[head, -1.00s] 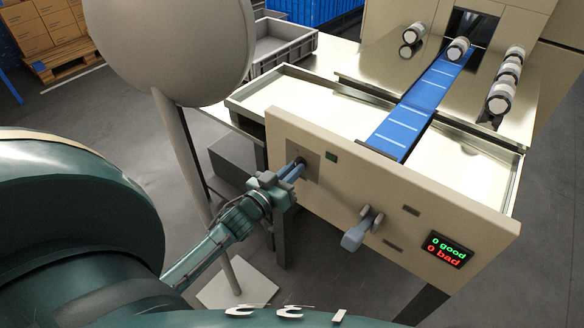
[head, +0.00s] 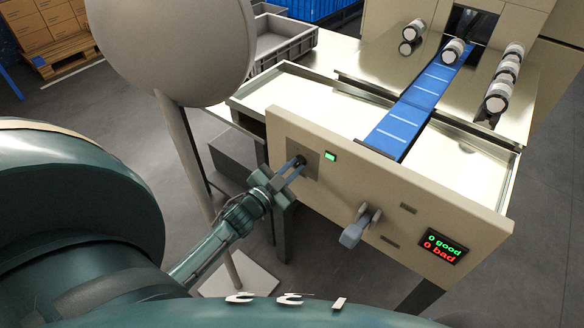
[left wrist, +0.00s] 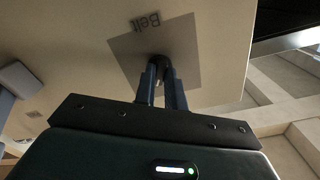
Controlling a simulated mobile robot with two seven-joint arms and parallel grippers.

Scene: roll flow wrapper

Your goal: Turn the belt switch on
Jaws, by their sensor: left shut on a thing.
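The belt switch (head: 301,160) is a small dark knob on a grey square plate on the cream front panel. In the left wrist view the plate reads "Belt" and the dark knob (left wrist: 161,64) sits between my blue fingertips. My left gripper (head: 295,167) is shut on this knob, and its fingers hide part of it. In the left wrist view the left gripper (left wrist: 163,82) reaches straight to the plate. A small green light (head: 330,156) beside the plate is brightly lit. My right gripper is not in view.
A grey lever (head: 355,228) sticks out of the panel to the right. A display (head: 440,247) reads 0 good, 0 bad. A grey post stands beside my left arm.

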